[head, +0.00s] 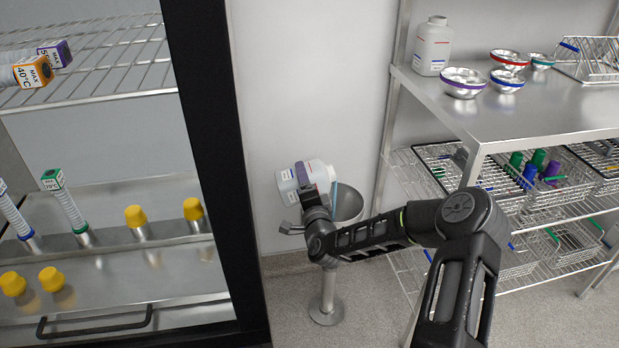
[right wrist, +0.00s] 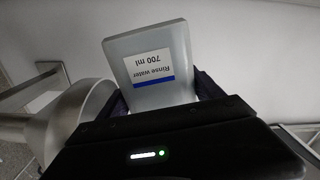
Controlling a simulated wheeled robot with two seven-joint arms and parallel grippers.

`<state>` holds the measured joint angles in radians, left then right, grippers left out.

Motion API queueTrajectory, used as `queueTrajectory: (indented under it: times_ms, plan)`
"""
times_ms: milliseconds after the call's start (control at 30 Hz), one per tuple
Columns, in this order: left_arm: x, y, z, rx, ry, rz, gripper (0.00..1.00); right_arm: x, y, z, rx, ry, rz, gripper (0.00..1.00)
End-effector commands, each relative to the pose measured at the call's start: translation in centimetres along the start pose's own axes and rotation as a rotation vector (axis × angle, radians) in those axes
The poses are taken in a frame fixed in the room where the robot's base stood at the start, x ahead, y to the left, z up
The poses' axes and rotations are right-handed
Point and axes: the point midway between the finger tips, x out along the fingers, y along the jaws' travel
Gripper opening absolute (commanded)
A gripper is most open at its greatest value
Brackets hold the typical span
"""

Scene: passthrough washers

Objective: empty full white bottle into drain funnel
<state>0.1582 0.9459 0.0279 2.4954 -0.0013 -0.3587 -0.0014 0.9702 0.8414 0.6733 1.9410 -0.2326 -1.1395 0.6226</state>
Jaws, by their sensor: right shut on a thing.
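My right gripper (head: 312,192) is shut on a white bottle (head: 290,181) and holds it tipped onto its side, its mouth end to the right. The drain funnel (head: 350,200) is a grey metal bowl on a floor pedestal, right beside and below the bottle's mouth end. A thin pale-blue streak, which looks like liquid, runs from there down into the funnel. In the right wrist view the bottle (right wrist: 175,95) has a label reading "Rinse water 700 ml", and the funnel (right wrist: 75,112) is at left. The bottle's mouth is hidden there. My left gripper is not in view.
Another white bottle (head: 433,48) stands on the steel shelf (head: 570,105) at right, near several metal bowls and a wire rack. Wire baskets fill the lower shelves. An open black-framed washer (head: 215,170) with yellow-capped and hose fittings is at left.

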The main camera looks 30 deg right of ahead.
Motion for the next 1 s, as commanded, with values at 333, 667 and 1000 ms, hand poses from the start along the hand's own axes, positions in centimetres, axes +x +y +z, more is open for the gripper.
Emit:
queueTrajectory:
  times_ms: [333, 667, 1000]
  plan:
    - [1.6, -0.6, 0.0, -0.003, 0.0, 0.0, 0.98, 0.1, 0.1, -0.9, 0.412, 0.008, -0.005, 0.03]
    - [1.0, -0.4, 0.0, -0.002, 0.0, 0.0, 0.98, 0.1, -1.0, -1.9, 0.612, 0.009, -0.001, 0.03]
    - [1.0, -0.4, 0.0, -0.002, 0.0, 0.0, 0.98, 0.1, -1.1, -1.9, 0.627, 0.009, -0.001, 0.03]
